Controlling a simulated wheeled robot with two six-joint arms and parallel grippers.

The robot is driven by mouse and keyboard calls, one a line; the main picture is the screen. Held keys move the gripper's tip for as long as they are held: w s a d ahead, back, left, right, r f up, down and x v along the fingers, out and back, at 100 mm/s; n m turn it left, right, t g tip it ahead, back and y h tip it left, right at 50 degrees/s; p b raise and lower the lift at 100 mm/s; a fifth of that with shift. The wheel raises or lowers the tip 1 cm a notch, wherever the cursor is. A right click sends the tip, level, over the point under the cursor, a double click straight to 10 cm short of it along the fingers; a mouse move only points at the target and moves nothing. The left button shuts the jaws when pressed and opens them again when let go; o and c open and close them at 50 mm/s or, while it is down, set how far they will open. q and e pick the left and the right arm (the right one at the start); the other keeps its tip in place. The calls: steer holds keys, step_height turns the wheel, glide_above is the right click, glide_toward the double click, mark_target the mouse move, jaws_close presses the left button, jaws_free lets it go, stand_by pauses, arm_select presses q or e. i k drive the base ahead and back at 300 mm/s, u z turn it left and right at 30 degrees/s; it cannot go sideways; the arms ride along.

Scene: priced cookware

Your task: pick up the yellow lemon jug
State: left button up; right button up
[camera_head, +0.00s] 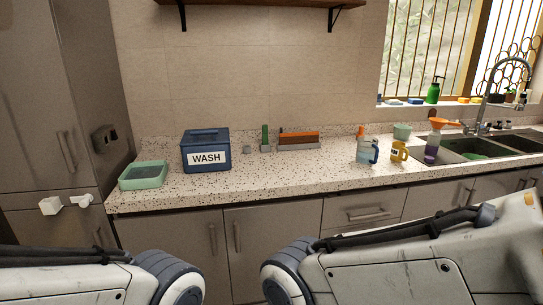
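A small yellow jug (398,152) with a handle on its right side stands upright on the speckled counter (285,177), left of the sink. A light blue jug (366,151) with a dark blue handle stands close on its left. Any lemon marking on the yellow jug is too small to make out. My two arms cross the bottom of the view, well in front of the counter. Neither gripper shows in the view.
A blue WASH box (206,151) and a green tray (144,175) stand on the left of the counter. A purple bottle (431,148) stands right of the yellow jug, by the sink (470,148). A pale green cup (402,131) is behind. The counter's middle front is clear.

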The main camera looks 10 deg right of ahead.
mark_target(397, 150)
steer(key=i, duration=1.2)
steer(key=z, duration=2.25)
steer(key=i, duration=2.6)
steer(key=u, duration=0.7)
